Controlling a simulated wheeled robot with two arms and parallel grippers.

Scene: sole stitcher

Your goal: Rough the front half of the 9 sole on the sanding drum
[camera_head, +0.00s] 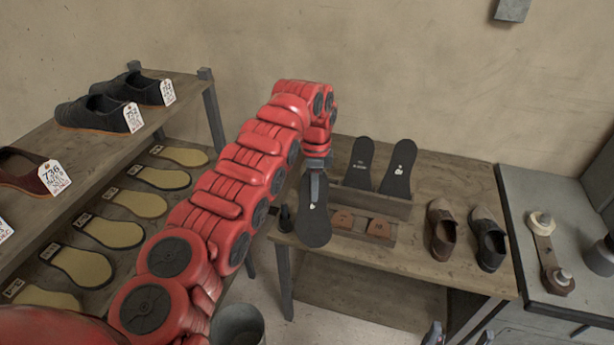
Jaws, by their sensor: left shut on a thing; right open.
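My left gripper (315,186) is shut on a dark sole (315,222) at the left end of the wooden table. The sole hangs toe-down, rounded end low, with a small white mark near its top that I cannot read. Whether it touches the table is unclear. My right gripper (460,338) shows only its fingertips at the bottom edge; they are apart and empty. A grey cylinder (602,257) stands at the far right edge, partly cut off; I cannot tell whether it is the sanding drum.
Two dark soles (398,172) stand in a wooden rack behind brown blocks (379,228). A grey bench (530,190) is at right. A shelf (168,93) with tagged shoes and tan soles fills the left. A bucket (238,326) is below.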

